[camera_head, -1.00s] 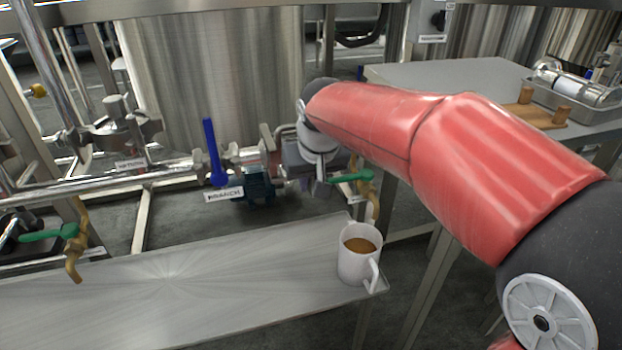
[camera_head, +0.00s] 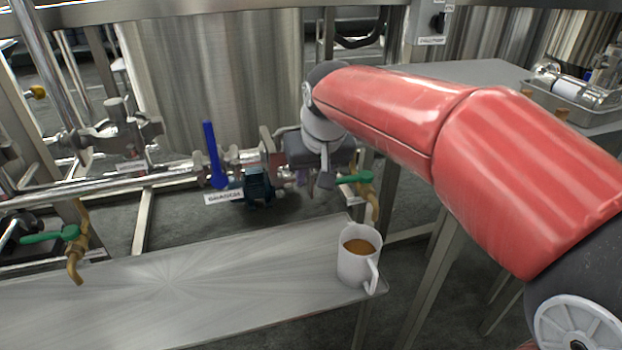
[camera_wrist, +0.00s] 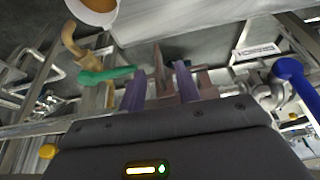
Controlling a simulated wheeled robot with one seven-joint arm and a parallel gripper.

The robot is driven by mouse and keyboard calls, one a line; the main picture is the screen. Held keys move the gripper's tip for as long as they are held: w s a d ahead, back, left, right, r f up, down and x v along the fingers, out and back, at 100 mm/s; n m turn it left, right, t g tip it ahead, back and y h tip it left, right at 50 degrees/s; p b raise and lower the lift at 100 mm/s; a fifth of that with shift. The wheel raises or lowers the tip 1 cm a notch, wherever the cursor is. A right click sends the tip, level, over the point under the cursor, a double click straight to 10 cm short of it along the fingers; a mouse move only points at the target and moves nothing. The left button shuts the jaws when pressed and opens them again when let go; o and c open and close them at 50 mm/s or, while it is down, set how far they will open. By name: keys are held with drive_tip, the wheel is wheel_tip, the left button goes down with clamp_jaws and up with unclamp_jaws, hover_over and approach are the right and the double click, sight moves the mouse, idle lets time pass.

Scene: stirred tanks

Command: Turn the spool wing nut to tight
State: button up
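My gripper (camera_wrist: 160,82) shows its two purplish fingers apart, with a gap between them. A thin upright brownish metal piece (camera_wrist: 158,60), likely a wing of the spool wing nut, appears in line with that gap. I cannot tell whether the fingers touch it. In the head view my gripper (camera_head: 314,178) points down beside the right end of the pipe run, next to a pinkish metal clamp part (camera_head: 268,142). The gripper body hides much of the fitting there, so the nut's angle is not clear.
A blue valve handle (camera_head: 212,150) stands left of the gripper, above a labelled branch and pump (camera_head: 258,188). A green-handled tap (camera_head: 354,179) is close on the right. A white mug (camera_head: 358,262) of brown liquid stands on the steel bench (camera_head: 180,280) in front.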

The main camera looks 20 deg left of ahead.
sight(313, 175)
drive_tip(key=v, duration=0.4)
drive_tip(key=shift+s+r, duration=0.1)
drive_tip(key=shift+r, duration=0.1)
drive_tip(key=s+d+m, duration=0.1)
drive_tip(key=s+d, duration=0.2)
drive_tip(key=d, duration=0.3)
drive_tip(key=s+d+f+m+t+h+p, duration=0.1)
drive_tip(key=s+d, duration=0.1)
drive_tip(key=d, duration=0.4)
drive_tip(key=s+d+m, duration=0.1)
drive_tip(key=s+d, duration=0.2)
drive_tip(key=d, duration=0.4)
drive_tip(key=s+d+f+m+h, duration=0.1)
drive_tip(key=s+d+f+m, duration=0.2)
drive_tip(key=s+d+f, duration=0.3)
drive_tip(key=s+d, duration=0.2)
drive_tip(key=s, duration=0.1)
drive_tip(key=shift+s+d+f+t+h, duration=0.3)
drive_tip(key=shift+s+d+f+t, duration=0.1)
